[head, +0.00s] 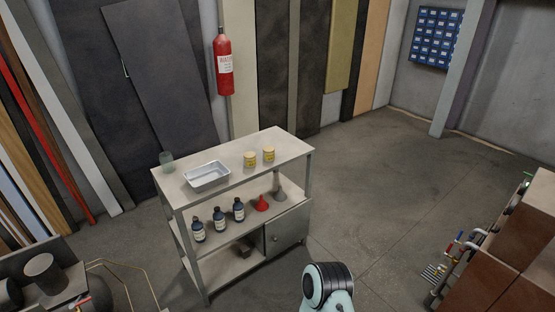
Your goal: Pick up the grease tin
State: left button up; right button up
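Two small yellow tins stand upright on the top of a grey metal shelf cart, right of its middle: a left tin (250,159) and a right tin (269,154). They stand close together with a small gap between them. Their labels are too small to read, so I cannot tell which is the grease tin. Neither of my grippers is in view. Only a pale teal and black part of my own arm shows at the bottom edge, in front of the cart.
The cart top (225,178) also holds a metal tray (207,176) and a glass jar (167,162). Its middle shelf holds several dark bottles (219,219), a red funnel (262,204) and a grey funnel (280,194). Brown machinery (510,255) stands right. The floor (390,190) between is clear.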

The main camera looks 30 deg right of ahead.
aim_at(250, 160)
jog(key=l+z, duration=0.1)
jog(key=l, duration=0.55)
jog(key=i+l+z, duration=0.15)
jog(key=l, duration=0.55)
jog(key=l+z, duration=0.1)
jog(key=l, duration=0.55)
